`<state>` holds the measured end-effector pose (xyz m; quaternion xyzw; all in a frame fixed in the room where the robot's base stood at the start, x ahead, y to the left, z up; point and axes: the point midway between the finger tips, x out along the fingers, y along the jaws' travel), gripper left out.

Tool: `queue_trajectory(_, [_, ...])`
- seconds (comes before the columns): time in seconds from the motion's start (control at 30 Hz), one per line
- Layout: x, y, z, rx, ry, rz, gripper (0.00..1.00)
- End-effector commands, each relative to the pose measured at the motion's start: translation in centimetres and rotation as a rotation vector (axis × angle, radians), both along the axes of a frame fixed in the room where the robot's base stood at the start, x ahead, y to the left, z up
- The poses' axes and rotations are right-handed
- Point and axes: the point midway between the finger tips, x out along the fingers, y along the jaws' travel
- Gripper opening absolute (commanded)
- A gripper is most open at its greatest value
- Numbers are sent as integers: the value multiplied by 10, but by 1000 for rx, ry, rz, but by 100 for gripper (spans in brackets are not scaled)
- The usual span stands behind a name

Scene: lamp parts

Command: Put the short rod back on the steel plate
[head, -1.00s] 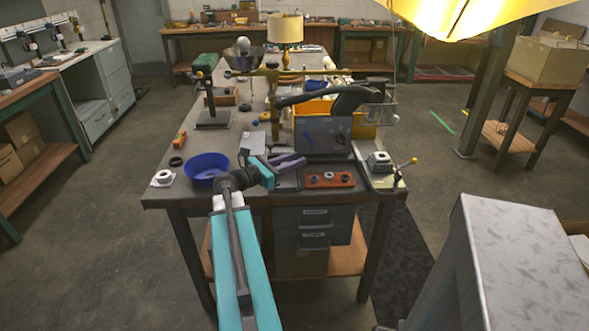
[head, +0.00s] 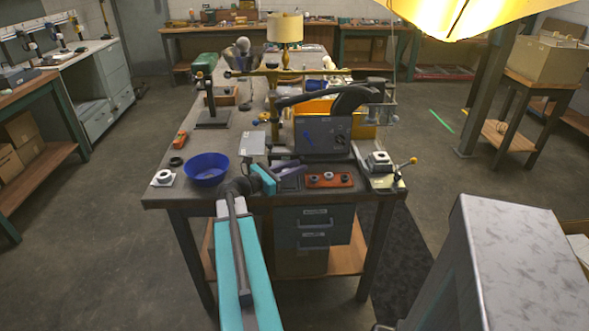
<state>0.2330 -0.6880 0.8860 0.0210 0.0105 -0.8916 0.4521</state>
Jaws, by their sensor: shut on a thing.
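My gripper (head: 291,171) is low over the front part of the bench, just left of the grey press machine. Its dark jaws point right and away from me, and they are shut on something. The short rod is too small or hidden to make out between the jaws. A light grey flat plate (head: 252,144), which looks like the steel plate, lies on the bench behind and left of my gripper. My gripper is apart from it in the picture.
A blue bowl (head: 207,169) stands left of my gripper. A small vise-like fixture (head: 379,162) is at the right corner. The bench's front edge is near.

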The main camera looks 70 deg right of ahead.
Motion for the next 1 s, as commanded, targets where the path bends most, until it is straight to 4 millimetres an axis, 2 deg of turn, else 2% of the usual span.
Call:
queue_trajectory(0.67, [0,0,-13,2,0,0,0])
queue_trajectory(0.7, [0,0,-13,2,0,-1,29])
queue_trajectory(0.77, [0,0,-13,3,-1,-1,39])
queue_trajectory(0.8, [0,0,-14,4,-2,-1,43])
queue_trajectory(1.0, [-1,1,-15,5,-3,-2,43])
